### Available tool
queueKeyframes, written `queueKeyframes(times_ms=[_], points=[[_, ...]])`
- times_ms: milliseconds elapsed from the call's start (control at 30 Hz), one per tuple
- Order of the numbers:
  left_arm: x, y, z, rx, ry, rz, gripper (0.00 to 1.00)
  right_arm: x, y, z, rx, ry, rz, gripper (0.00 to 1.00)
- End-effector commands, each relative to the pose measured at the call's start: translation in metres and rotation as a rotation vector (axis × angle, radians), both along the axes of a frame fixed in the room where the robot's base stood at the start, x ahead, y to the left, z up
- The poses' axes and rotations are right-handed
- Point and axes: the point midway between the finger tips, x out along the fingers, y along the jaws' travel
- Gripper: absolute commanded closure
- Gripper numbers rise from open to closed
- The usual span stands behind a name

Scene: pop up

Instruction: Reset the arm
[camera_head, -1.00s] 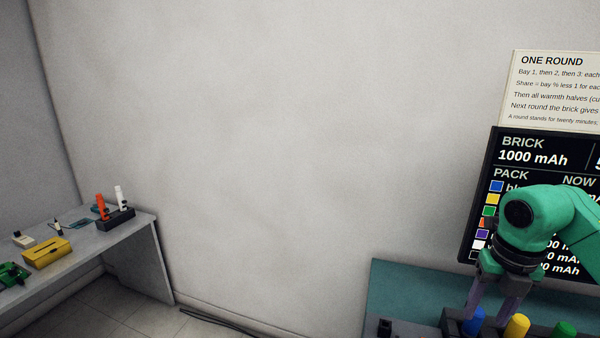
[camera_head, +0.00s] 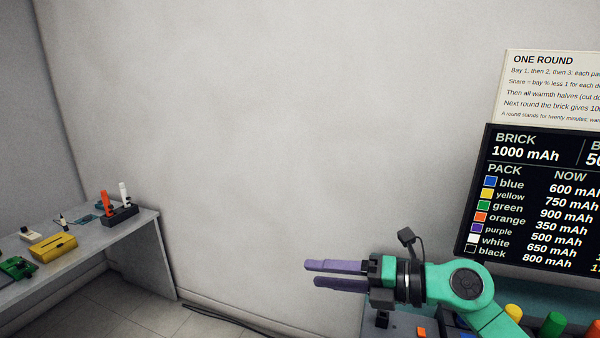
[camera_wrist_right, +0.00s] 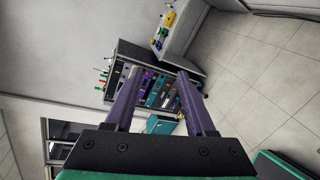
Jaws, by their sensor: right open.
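My right arm is green, with a dark wrist and purple fingers. The fingers touch nothing that I can see. My left gripper is in neither view.
A teal-backed bench at the lower right holds a yellow pack (camera_head: 513,311) and a green pack (camera_head: 553,324), partly behind my arm. A black board (camera_head: 540,195) hangs above. A grey table (camera_head: 140,232) with tools stands at the left.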

Motion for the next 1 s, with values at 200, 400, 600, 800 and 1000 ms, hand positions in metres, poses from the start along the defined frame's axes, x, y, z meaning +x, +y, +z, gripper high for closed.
queueKeyframes(times_ms=[200,400,600,800,1000], points=[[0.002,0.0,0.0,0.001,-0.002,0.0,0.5,0.039,-0.065,0.064,0.92,0.187,-0.517,0.45],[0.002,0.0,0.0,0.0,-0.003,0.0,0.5,0.039,-0.182,-0.076,1.25,0.679,-1.241,0.45],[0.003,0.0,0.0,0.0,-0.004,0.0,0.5,-0.034,-0.206,-0.201,1.184,1.116,-1.699,0.45],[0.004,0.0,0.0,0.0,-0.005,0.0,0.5,-0.112,-0.197,-0.266,1.013,1.441,-1.952,0.45],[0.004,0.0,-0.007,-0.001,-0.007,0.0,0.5,-0.171,-0.183,-0.317,0.826,1.676,-2.094,0.45]])
